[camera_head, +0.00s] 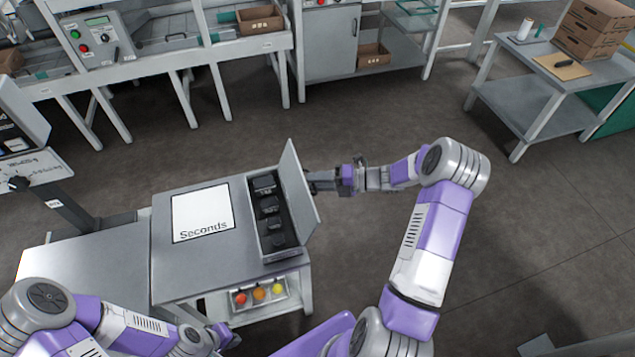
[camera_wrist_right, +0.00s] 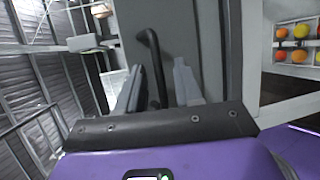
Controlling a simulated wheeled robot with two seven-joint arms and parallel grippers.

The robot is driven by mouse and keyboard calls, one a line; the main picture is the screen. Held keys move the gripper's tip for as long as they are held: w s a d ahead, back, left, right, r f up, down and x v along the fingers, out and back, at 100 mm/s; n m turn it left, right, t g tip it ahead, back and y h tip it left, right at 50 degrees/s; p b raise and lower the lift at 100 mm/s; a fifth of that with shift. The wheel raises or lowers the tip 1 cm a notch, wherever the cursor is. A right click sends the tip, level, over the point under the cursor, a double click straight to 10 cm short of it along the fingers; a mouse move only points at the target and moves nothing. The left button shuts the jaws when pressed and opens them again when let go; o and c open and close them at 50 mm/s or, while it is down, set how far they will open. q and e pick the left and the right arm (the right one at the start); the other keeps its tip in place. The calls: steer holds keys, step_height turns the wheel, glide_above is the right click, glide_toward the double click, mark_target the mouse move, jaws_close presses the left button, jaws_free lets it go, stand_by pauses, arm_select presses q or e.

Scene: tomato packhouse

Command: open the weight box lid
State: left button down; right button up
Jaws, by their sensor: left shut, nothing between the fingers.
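The weight box (camera_head: 262,244) is a grey box at the right end of the grey table, with several dark weights (camera_head: 268,205) showing inside. Its lid (camera_head: 297,188) stands up, roughly upright, along the box's right side. My right gripper (camera_head: 318,182) is at the lid's outer face. In the right wrist view, the lid's dark bar handle (camera_wrist_right: 155,62) stands between my right gripper's fingers (camera_wrist_right: 158,85), which are apart with gaps beside the bar. My left gripper (camera_head: 226,336) is low at the table's front, shut and empty, away from the box.
A white sheet marked "Seconds" (camera_head: 201,213) lies left of the box. Red, orange and yellow fruit (camera_head: 259,293) sits on a shelf below the box. A scale stand (camera_head: 62,205) is at the left. Open floor (camera_head: 545,215) lies to the right; benches line the back.

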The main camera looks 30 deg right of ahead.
jaws_close()
stand_by(1.4)
